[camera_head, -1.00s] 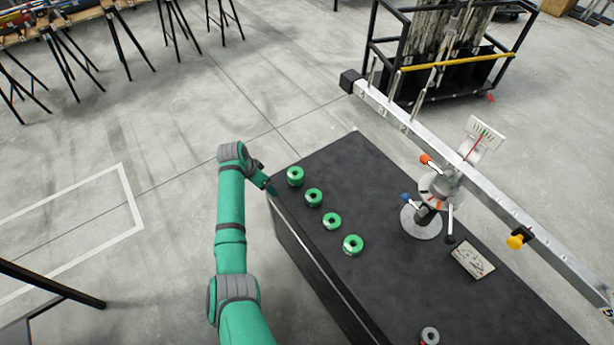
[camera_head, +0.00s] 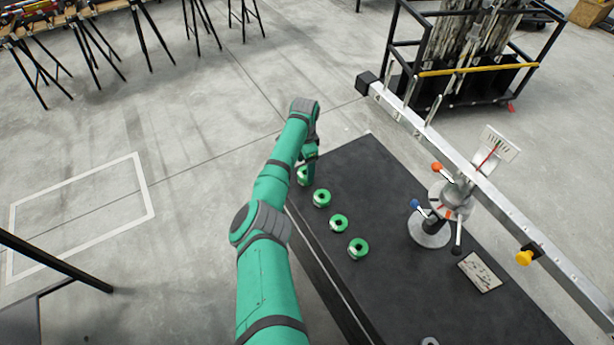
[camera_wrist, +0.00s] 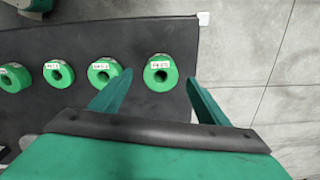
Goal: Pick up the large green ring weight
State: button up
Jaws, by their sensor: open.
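Several green ring weights stand in a row on a dark tabletop. The far-end ring (camera_head: 301,177) is partly hidden behind my gripper (camera_head: 310,160) in the head view. In the wrist view this end ring (camera_wrist: 172,73) shows between and beyond the open fingers of my gripper (camera_wrist: 159,77), with nothing held. A second ring (camera_head: 321,198) (camera_wrist: 96,71), a third (camera_head: 334,226) and the nearest (camera_head: 360,255) follow along the row. They carry small white labels, too blurred to read surely. The sizes look close; I cannot tell surely which is largest.
The dark table (camera_head: 375,185) bears a balance stand (camera_head: 430,230) with a long metal beam (camera_head: 455,170) reaching over it, right of the rings. A small printed card (camera_head: 480,272) lies near its base. The tabletop between rings and stand is clear.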

aim_at(305, 172)
jog(key=shift+w+f, duration=0.1)
jog(key=shift+f, duration=2.7)
jog(key=c, duration=1.3)
jog(key=shift+r, duration=0.1)
jog(key=shift+c, duration=0.3)
jog(key=shift+r, duration=0.1)
jog(key=shift+r, duration=0.2)
notch_tip(305, 172, up, 2)
jog(key=shift+w+r, duration=0.1)
jog(key=shift+r, duration=0.1)
jog(key=s+r, duration=1)
jog(key=s, duration=0.4)
notch_tip(305, 172, up, 7)
jog(key=shift+r, duration=0.2)
